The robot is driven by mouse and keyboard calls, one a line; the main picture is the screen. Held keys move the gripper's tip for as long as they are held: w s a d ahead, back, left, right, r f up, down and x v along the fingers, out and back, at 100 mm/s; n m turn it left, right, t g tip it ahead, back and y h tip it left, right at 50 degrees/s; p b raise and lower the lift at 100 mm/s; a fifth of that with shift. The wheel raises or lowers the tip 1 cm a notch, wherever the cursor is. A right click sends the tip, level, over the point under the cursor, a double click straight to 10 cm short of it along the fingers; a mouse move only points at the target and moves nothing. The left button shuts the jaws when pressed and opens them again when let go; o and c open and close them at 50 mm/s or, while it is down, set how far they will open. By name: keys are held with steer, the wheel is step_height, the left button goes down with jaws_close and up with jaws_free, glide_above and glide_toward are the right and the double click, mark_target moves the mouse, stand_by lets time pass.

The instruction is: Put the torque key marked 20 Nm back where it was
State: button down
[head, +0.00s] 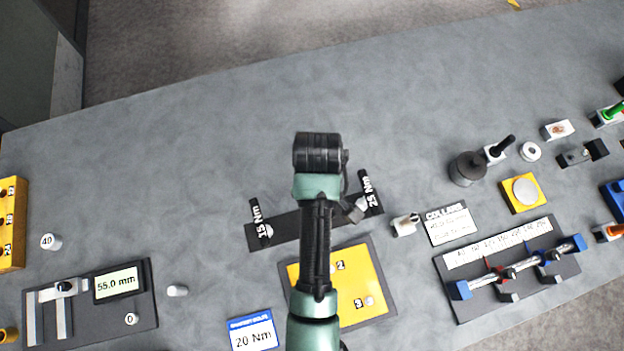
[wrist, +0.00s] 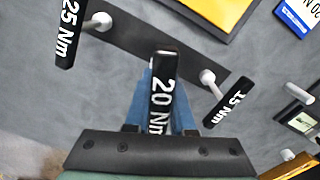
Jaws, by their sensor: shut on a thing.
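My gripper (wrist: 162,100) has its blue fingers shut on a black key marked 20 Nm (wrist: 162,72), seen from above in the wrist view. A dark rack strip (head: 284,231) lies on the table and shows behind the key in the wrist view (wrist: 135,35). The 25 Nm key (wrist: 68,30) and the 15 Nm key (wrist: 230,95) sit at its two ends, with the held key between them. In the head view the 15 Nm key (head: 257,214) is left and the 25 Nm key (head: 366,188) right. My arm hides the held key there. I cannot tell whether it touches the strip.
A yellow plate (head: 378,300) and a blue-edged 20 Nm card (head: 252,334) lie in front of the strip. A white-ended piece (head: 405,224) and a collets card (head: 452,226) are to the right. The table behind the strip is clear.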

step_height(320, 180, down, 2)
steer(key=shift+s+d, duration=0.1)
steer(key=shift+f+p, duration=0.4)
steer(key=shift+f, duration=1.85)
steer(key=shift+f, duration=0.15)
steer(key=c, duration=0.8)
jaws_free()
steer(key=shift+o, duration=0.2)
